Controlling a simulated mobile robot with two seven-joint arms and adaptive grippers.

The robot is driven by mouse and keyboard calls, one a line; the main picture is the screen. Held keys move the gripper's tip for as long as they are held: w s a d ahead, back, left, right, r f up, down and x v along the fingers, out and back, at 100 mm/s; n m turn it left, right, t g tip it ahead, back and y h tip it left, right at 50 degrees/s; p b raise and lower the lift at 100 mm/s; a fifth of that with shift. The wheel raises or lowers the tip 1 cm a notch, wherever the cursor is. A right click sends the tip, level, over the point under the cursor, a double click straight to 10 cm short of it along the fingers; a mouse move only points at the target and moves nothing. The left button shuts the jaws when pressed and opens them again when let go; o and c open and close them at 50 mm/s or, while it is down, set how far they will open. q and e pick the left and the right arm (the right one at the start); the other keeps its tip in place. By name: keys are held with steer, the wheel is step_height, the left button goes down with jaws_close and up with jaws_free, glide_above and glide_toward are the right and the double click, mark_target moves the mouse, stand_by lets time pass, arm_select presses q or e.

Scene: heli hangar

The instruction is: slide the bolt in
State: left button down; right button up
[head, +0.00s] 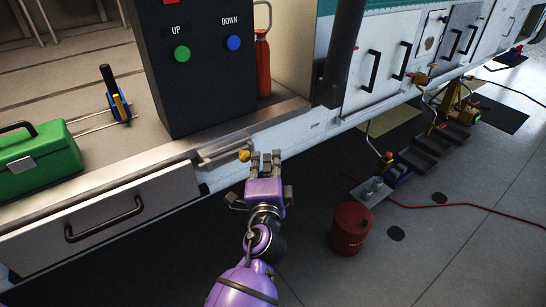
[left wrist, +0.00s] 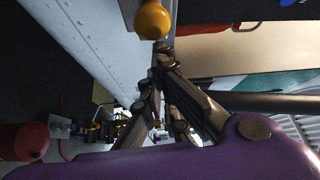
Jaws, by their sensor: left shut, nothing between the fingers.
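The bolt shows as an orange-yellow knob (head: 244,155) at the right end of a metal bar on the front edge of the bench. My left gripper (head: 266,157) is just right of the knob in the head view. It is shut with nothing between its fingers. In the left wrist view the round knob (left wrist: 152,20) is at the top, and the fingertips (left wrist: 161,52) are close below it. I cannot tell whether they touch it. My right gripper is in neither view.
A dark control box (head: 195,85) with green and blue buttons stands on the bench. A green toolbox (head: 38,160) sits at the left, above a drawer (head: 105,220). A red bottle (head: 263,65) stands behind. A red canister (head: 350,228) is on the floor at right.

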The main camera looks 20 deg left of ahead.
mark_target(247, 158)
arm_select(q)
steer(key=s+a, duration=0.2)
steer(key=s+a+p, duration=0.1)
steer(key=s, duration=0.1)
steer(key=shift+s+a+r, duration=0.1)
steer(key=shift+s+a, duration=0.35)
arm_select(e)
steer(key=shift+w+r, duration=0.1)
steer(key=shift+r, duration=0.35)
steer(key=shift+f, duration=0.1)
